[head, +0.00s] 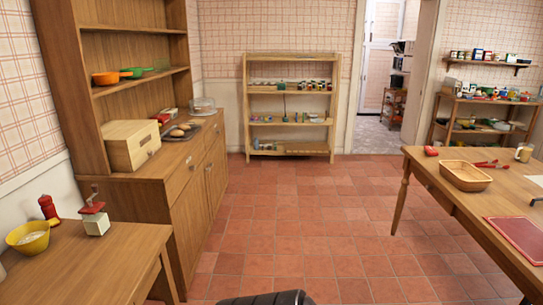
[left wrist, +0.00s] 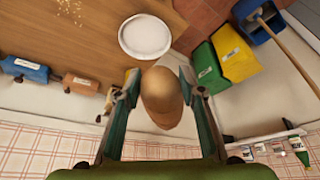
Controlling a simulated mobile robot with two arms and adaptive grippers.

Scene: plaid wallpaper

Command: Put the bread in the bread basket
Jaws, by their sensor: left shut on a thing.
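In the left wrist view my left gripper (left wrist: 160,88) is shut on a brown, rounded bread (left wrist: 162,92), held between its two fingers. A paler rounded shape shows just behind the bread, partly hidden by it. In the head view a shallow tan basket (head: 465,178) stands on the wooden table at the right; it looks empty. Neither gripper shows in the head view, and my right gripper is in no view.
The left wrist view shows a white plate (left wrist: 145,36) on a wooden surface and green (left wrist: 207,68) and yellow (left wrist: 234,54) bins. In the head view, red tongs (head: 491,164) and a red board (head: 517,236) share the right table (head: 440,185). The tiled floor (head: 300,215) between is clear.

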